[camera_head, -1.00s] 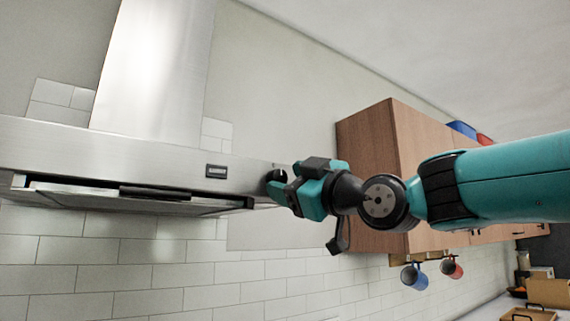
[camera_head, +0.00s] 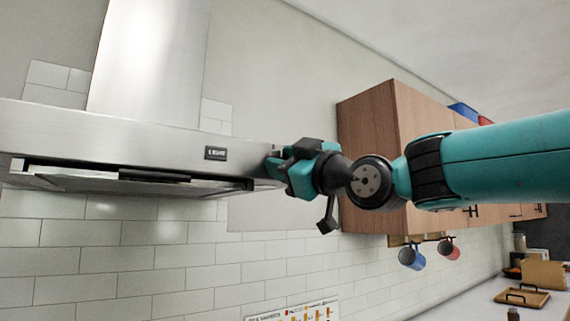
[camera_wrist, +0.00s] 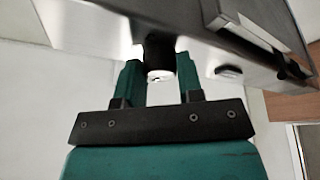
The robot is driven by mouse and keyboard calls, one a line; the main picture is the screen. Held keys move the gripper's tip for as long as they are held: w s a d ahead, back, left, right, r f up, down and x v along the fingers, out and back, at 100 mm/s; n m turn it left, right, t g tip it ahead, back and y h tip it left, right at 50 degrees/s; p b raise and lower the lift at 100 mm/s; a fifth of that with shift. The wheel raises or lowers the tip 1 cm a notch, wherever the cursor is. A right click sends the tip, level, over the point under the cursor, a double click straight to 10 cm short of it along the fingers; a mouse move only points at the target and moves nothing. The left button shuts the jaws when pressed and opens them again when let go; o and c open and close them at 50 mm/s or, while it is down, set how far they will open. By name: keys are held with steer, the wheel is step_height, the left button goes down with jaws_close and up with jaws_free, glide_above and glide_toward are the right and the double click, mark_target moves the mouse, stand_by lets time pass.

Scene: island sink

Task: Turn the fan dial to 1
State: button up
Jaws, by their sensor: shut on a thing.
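The steel range hood (camera_head: 110,140) spans the left of the head view. My gripper (camera_head: 275,163) is at the right part of its front face. In the wrist view, a dark round dial (camera_wrist: 159,50) with a pale end sits between the two teal fingers of my gripper (camera_wrist: 160,80). The gripper is shut on this dial. The gripped dial is hidden in the head view. I cannot read its marks or setting.
A small dark display (camera_head: 215,153) is on the hood front, left of my gripper. A wooden wall cabinet (camera_head: 370,130) stands right of the gripper, behind my arm. Blue and red mugs hang below it. A wooden tray (camera_head: 522,297) lies on the counter at lower right.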

steer(key=shift+s+a+f+m+t+h+b, duration=0.1)
steer(key=shift+m+t+h+b, duration=0.8)
steer(key=shift+m, duration=1.1)
steer(key=shift+a+r+m+t+h+b, duration=0.1)
steer(key=shift+m+t+h+b, duration=0.35)
steer(key=shift+m+b, duration=1.25)
steer(key=shift+s+a+f+m+t+h+b, duration=0.1)
steer(key=shift+m+t+h+b, duration=0.55)
steer(key=shift+m, duration=1.65)
steer(key=shift+h, duration=0.3)
steer(key=o, duration=0.9)
